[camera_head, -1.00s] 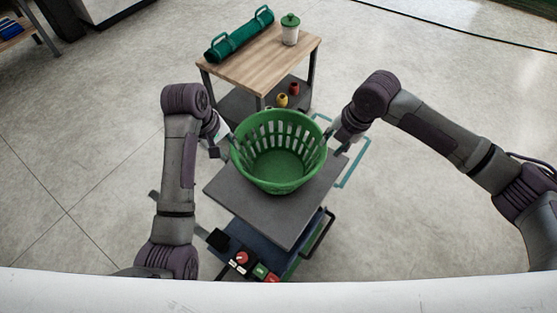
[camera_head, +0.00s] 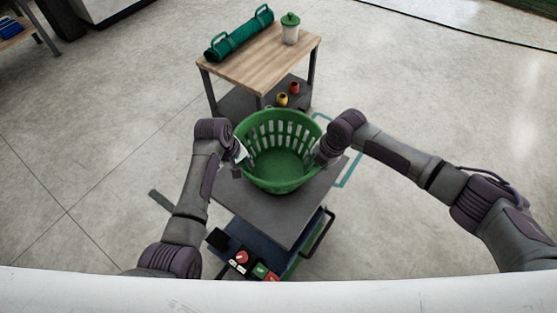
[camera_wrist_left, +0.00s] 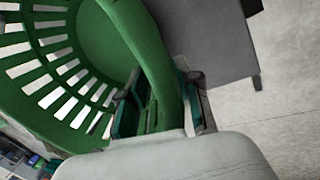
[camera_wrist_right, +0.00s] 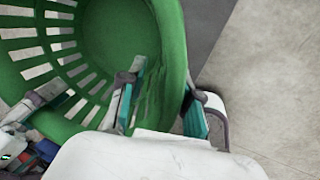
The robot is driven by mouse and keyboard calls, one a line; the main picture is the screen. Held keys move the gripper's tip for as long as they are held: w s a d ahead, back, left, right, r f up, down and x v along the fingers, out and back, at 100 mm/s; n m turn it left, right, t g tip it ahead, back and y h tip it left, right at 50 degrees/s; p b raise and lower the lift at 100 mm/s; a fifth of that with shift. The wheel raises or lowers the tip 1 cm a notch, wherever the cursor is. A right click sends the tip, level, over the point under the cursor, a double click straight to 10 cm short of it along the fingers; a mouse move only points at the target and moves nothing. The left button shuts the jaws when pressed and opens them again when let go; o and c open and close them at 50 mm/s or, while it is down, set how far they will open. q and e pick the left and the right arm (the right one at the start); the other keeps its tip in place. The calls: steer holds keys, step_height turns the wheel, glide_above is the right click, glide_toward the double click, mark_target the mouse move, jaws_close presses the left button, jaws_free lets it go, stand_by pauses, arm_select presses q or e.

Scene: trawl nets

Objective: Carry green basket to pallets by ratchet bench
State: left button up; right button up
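The green basket (camera_head: 278,158), slotted and round, sits upright on the grey top of a cart (camera_head: 268,212). My left gripper (camera_head: 242,153) is at the left rim and my right gripper (camera_head: 320,152) at the right rim. In the left wrist view, the open fingers (camera_wrist_left: 158,95) straddle the basket's rim (camera_wrist_left: 145,50), one inside and one outside. In the right wrist view, the open fingers (camera_wrist_right: 162,100) straddle the rim (camera_wrist_right: 173,45) likewise. Whether the finger pads touch the wall is unclear. No pallets can be made out.
A wood-topped bench (camera_head: 262,68) stands just beyond the cart, with a green roll (camera_head: 240,35) and a lidded jar (camera_head: 290,28) on top. Small yellow (camera_head: 282,99) and red (camera_head: 294,88) items are on its lower shelf.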

arm_select(q)
steer(key=shift+c, duration=0.2)
arm_select(e)
steer(key=shift+c, duration=0.2)
arm_select(q)
jaws_close()
arm_select(e)
jaws_close()
arm_select(q)
steer(key=shift+r, duration=0.1)
